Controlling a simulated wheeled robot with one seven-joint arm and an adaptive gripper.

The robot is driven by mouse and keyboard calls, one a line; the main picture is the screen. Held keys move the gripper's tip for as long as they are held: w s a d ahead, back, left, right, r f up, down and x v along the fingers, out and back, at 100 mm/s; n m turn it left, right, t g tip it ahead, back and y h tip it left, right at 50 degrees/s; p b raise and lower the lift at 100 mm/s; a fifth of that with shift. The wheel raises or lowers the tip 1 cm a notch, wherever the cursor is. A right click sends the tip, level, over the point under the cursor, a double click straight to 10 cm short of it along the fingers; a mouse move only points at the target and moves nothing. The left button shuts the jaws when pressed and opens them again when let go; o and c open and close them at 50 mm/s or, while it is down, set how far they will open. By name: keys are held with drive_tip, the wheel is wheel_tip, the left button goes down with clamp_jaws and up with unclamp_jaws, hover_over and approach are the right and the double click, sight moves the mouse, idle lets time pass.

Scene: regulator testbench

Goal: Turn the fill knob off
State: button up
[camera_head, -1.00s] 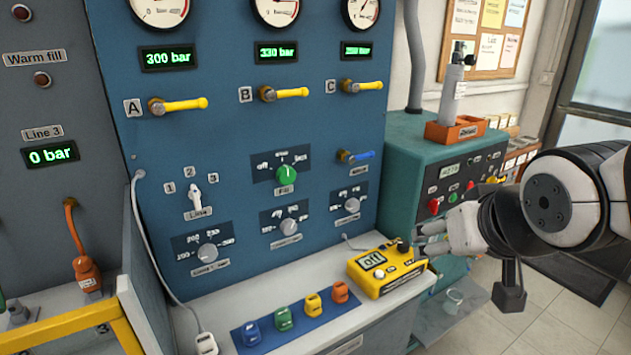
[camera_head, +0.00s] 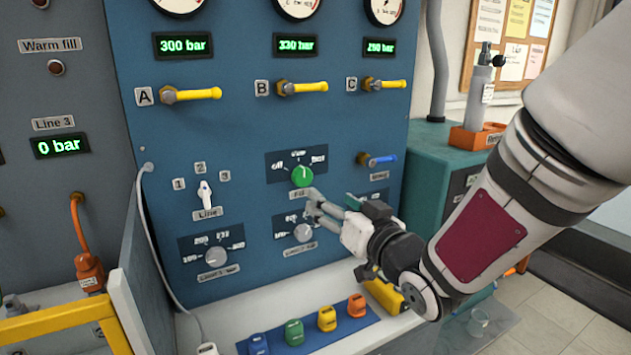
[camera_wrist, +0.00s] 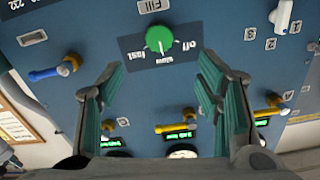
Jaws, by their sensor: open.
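The green fill knob (camera_head: 303,176) sits on the blue panel above its "Fill" label. Its white mark points up to the middle "slow" position, with "off" at its left and "fast" at its right. My gripper (camera_head: 318,203) is just below and right of the knob in the head view, in front of the panel. In the upside-down wrist view the knob (camera_wrist: 158,38) lies beyond the fingertips, roughly between their lines. My gripper (camera_wrist: 160,75) is open with nothing between its teal-padded fingers, and no contact with the knob shows.
The line selector (camera_head: 205,194) is left of the knob, and a grey knob (camera_head: 303,232) is below it. A blue-handled valve (camera_head: 380,160) sticks out at right. Yellow valve handles (camera_head: 305,87) are above. Coloured connectors (camera_head: 327,318) stand on the shelf below.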

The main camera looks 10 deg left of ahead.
sight(304, 178)
drive_tip(key=x, duration=1.3)
drive_tip(key=shift+c, duration=0.3)
drive_tip(key=c, duration=1.1)
